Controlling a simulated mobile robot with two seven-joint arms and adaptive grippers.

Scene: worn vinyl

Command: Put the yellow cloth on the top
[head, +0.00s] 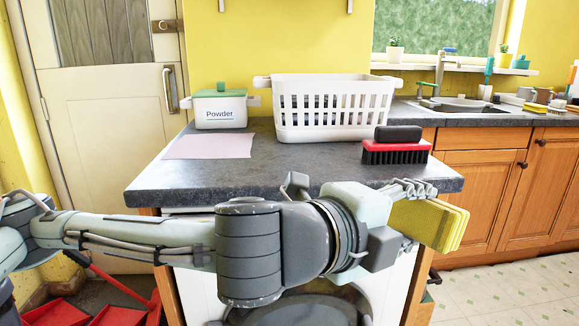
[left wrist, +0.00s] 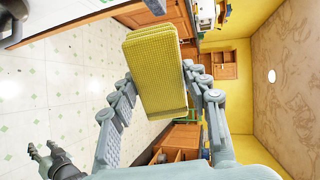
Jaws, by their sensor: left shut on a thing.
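The yellow cloth (head: 430,223), a folded stack of thin ribbed layers, is in my left gripper (head: 408,205). The left gripper is shut on it, and the cloth shows between its fingers in the left wrist view (left wrist: 155,75). Gripper and cloth are in front of the right front corner of the dark grey worktop (head: 300,165), apart from it as far as I can see. My right gripper (left wrist: 48,155) seems to show small at the lower left of the left wrist view; its fingers are too small to judge. It is not in the head view.
On the worktop stand a white powder box (head: 220,108), a pink sheet (head: 208,146), a white basket (head: 332,110) and a red and black brush (head: 397,148). The middle front of the worktop is clear. A sink (head: 460,103) lies beyond at right.

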